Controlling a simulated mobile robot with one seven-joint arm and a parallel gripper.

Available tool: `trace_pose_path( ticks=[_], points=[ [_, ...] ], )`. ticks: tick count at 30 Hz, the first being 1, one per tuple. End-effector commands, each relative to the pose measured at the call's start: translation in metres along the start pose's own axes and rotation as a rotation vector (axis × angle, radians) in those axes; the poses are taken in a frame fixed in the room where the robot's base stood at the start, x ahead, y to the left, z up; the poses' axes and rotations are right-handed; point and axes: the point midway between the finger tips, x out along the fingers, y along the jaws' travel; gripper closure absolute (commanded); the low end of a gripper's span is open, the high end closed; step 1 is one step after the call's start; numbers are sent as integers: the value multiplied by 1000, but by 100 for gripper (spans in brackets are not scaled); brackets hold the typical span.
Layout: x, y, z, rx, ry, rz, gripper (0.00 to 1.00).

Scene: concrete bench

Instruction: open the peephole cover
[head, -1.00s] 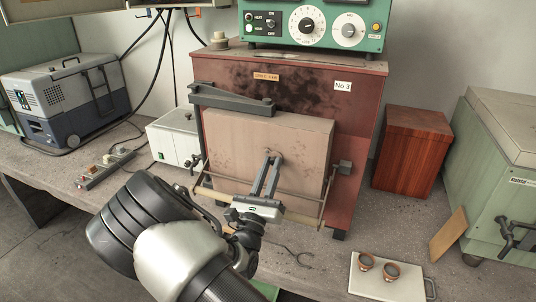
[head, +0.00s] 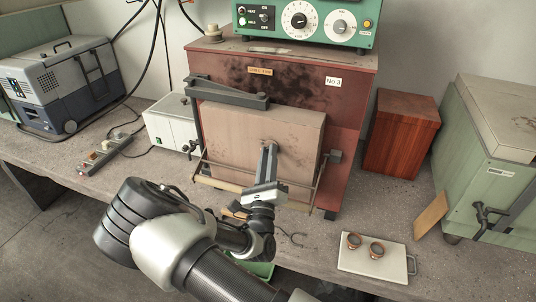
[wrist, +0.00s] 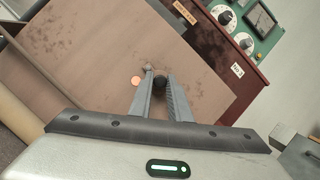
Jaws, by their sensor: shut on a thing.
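The furnace door (head: 232,128) is a pale, stained block on the front of the dark red furnace (head: 345,115). The peephole cover (wrist: 160,82) is a small dark piece on the door face, between my fingertips in the wrist view. Just left of it, a round orange glowing spot (wrist: 136,79) shows uncovered on the door, which looks like the peephole. My gripper (head: 268,147) is shut on the cover at the door face, and it also shows in the wrist view (wrist: 160,80). In the head view the fingers hide most of the cover, and the glow is not visible.
A bar handle (head: 222,185) runs across the door's lower front, close under my gripper. A white board (head: 365,266) with two small cups lies at the right front. A red-brown box (head: 401,135) stands right of the furnace. The bench between is mostly clear.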

Motion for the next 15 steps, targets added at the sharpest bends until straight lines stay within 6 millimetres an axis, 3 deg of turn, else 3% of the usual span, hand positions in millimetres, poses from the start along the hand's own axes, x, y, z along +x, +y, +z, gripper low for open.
trace_pose_path(
  ticks=[7,8,10,15],
  points=[
    [0,-1,-1,-1,3,-2,100],
    [0,-1,-1,-1,2,-2,78],
    [0,-1,-1,-1,2,-2,66],
    [0,0,-1,0,1,-1,65]
  ],
)
